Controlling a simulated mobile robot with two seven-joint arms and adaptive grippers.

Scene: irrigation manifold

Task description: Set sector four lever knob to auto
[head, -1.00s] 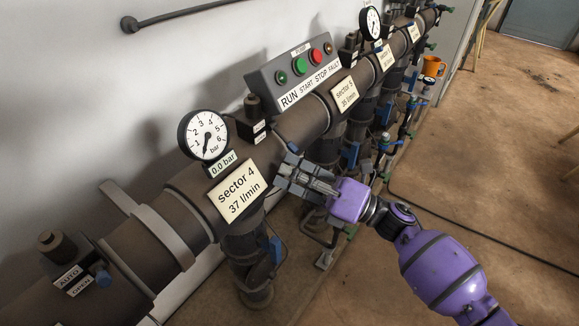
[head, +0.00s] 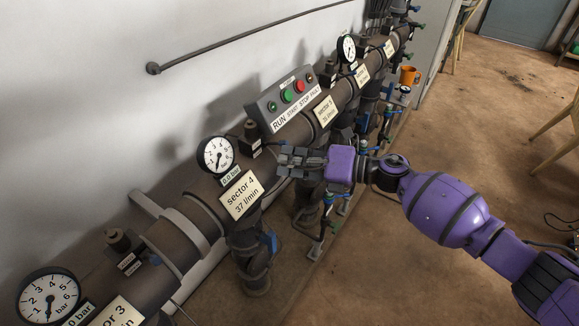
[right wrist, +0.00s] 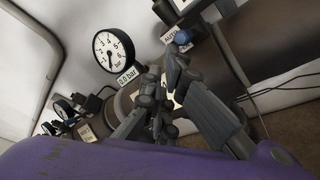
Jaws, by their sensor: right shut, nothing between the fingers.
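The sector 4 plate (head: 241,194) is on the brown pipe in the head view, below the round pressure gauge (head: 216,154). Right of that gauge stands a dark valve block (head: 251,133) with small white labels (head: 257,146). Its knob cannot be made out in the head view. The right wrist view shows a blue knob (right wrist: 183,37) beside an AUTO label (right wrist: 170,33), right of the gauge (right wrist: 115,50). My right gripper (head: 283,160) is shut and empty, just right of the block. My left gripper is not in view.
A control box (head: 292,96) with green and red buttons sits above the pipe. A similar valve block (head: 118,240) and another gauge (head: 50,297) are at lower left. Vertical pipes with valves stand below the main pipe. The floor (head: 440,130) at right is largely open.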

